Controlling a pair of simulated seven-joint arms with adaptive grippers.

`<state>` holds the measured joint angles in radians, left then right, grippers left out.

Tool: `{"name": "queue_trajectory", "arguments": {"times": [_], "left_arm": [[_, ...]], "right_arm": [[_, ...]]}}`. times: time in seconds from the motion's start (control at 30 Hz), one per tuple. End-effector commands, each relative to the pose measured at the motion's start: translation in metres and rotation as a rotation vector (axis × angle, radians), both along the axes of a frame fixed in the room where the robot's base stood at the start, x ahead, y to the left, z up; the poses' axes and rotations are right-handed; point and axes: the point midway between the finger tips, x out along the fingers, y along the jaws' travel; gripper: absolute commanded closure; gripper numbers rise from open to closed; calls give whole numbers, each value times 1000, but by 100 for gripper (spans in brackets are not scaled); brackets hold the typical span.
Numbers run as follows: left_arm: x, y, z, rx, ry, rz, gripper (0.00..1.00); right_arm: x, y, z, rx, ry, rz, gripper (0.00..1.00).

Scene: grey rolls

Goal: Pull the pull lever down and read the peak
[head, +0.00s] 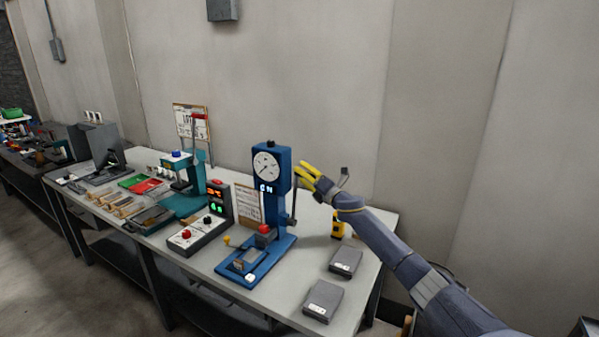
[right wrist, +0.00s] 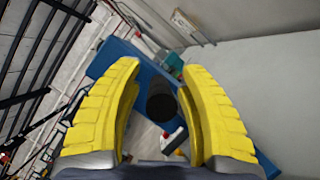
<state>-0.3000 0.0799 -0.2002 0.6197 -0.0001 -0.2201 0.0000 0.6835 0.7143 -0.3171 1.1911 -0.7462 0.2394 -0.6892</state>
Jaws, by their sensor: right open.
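The blue pull tester (head: 277,205) stands on the bench with a round white dial (head: 266,166) and a small lit display under it, too small to read surely. A dark bar (head: 291,207), perhaps part of the pull lever, shows at the column's right side. My right gripper (head: 303,174) has yellow fingers and is beside the tester's head, from the right. In the right wrist view my right gripper (right wrist: 160,95) is open, with a dark round grip (right wrist: 161,103) seen end-on between its fingers; I cannot tell whether they touch. My left gripper is out of view.
A control box (head: 199,233) with lit displays and a teal press (head: 183,190) stand left of the tester. Two grey blocks (head: 345,260) (head: 322,300) lie at the bench's front right. A yellow device (head: 338,226) stands behind them. The wall is close behind.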

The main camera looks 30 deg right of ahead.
Motion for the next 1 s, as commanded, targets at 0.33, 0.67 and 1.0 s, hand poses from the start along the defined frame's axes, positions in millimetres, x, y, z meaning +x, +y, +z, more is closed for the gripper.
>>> {"name": "queue_trajectory", "arguments": {"times": [0.33, 0.67, 1.0], "left_arm": [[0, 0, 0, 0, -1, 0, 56], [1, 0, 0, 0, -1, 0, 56], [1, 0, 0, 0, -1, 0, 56]], "right_arm": [[17, 4, 4, 0, 0, 1, 60], [18, 4, 4, -1, 1, 2, 60], [18, 4, 4, 0, 0, 1, 96]]}}
